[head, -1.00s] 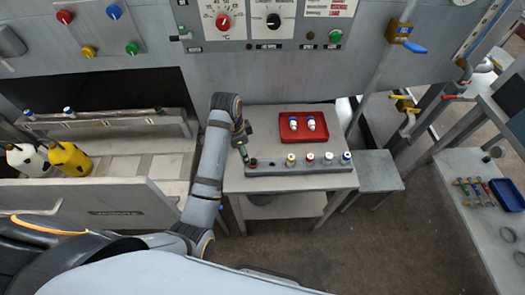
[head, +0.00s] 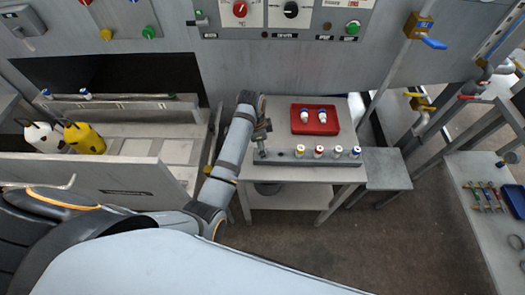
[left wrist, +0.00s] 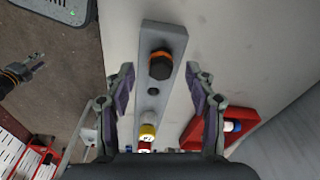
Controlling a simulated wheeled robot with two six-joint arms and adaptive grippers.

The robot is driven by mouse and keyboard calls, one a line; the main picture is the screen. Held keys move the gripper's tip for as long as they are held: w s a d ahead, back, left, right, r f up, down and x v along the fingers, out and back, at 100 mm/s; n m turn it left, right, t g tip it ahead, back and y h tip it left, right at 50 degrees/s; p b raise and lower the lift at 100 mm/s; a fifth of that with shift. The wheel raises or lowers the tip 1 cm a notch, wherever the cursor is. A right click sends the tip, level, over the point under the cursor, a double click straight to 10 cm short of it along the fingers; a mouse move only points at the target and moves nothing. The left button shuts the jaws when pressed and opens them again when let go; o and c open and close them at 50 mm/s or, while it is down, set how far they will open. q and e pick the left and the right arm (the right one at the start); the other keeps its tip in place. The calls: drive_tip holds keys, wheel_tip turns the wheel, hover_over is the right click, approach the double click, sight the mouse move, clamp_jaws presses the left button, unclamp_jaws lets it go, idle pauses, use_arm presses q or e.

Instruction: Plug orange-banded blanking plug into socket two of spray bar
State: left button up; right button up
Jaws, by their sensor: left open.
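The grey spray bar (head: 310,162) lies along the front of the small table. Its left end shows close in the left wrist view (left wrist: 165,33). A black plug with an orange band (left wrist: 161,65) stands at that end; I cannot tell whether it is fully seated. Beside it is an empty dark socket (left wrist: 153,91), with a yellow-banded white plug (left wrist: 147,131) farther along. My left gripper (left wrist: 160,78) is open, its fingers either side of the orange-banded plug without visible contact; the head view shows it over the bar's left end (head: 262,138). My right gripper (left wrist: 36,64) shows small; its jaw state is unclear.
A red tray (head: 333,128) with two white plugs sits behind the bar. Several capped plugs stand along the bar's right part. A lower side table (head: 385,168) is at right. A trough with spray bottles (head: 84,138) is at left. A control panel wall stands behind.

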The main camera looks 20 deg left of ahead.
use_arm(q)
wheel_tip(320, 180, down, 2)
drive_tip(key=shift+w+d+f, duration=0.1)
drive_tip(key=shift+w, duration=0.05)
drive_tip(key=c, duration=1.1)
drive_tip(key=shift+c, duration=0.2)
